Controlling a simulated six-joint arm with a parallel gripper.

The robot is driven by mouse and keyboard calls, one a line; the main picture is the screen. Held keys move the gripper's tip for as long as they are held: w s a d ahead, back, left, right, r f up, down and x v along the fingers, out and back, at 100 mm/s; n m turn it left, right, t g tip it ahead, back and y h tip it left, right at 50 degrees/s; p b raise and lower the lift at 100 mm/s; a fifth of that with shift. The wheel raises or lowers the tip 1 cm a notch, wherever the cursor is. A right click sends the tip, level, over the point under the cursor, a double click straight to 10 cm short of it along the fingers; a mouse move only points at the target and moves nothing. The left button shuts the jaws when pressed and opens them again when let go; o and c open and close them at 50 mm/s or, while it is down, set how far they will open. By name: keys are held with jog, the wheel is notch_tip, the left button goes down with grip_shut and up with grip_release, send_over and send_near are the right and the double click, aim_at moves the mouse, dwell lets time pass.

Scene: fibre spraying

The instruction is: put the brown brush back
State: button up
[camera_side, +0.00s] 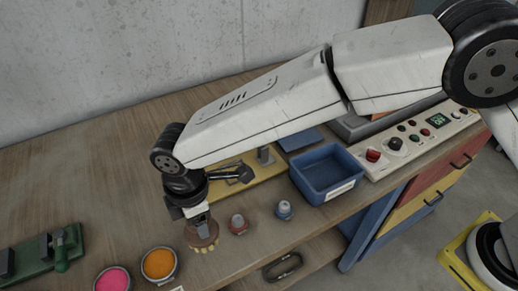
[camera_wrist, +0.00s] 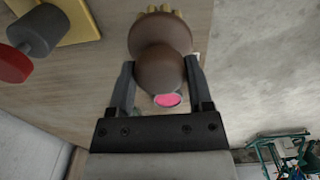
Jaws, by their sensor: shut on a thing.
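The brown brush (camera_side: 204,241) has a rounded dark body and pale yellow bristles pointing down. It is in my gripper (camera_side: 201,226), near the front edge of the wooden bench (camera_side: 95,150), just right of the orange pot. I cannot tell whether the bristles touch the bench. In the wrist view the brush (camera_wrist: 160,75) sits between the two fingers of my gripper (camera_wrist: 160,82), which are shut on its round knob. Some yellow bristles show beyond its body.
An orange pot (camera_side: 158,264) and a pink pot (camera_side: 112,281) stand left of the brush. A blue bin (camera_side: 325,175), a yellow-based fixture (camera_side: 262,168) and a green fixture (camera_side: 62,250) are also on the bench.

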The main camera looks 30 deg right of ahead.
jog(key=shift+w+a+f, duration=0.25)
jog(key=shift+w+f, duration=0.1)
jog(key=shift+f, duration=0.1)
jog(key=shift+w+a+f, duration=0.15)
jog(key=shift+a+f, duration=0.05)
jog(key=shift+f, duration=1.65)
jog(key=shift+f, duration=0.1)
jog(key=o, duration=1.1)
notch_tip(320, 180, up, 12)
jog(key=shift+r, duration=0.1)
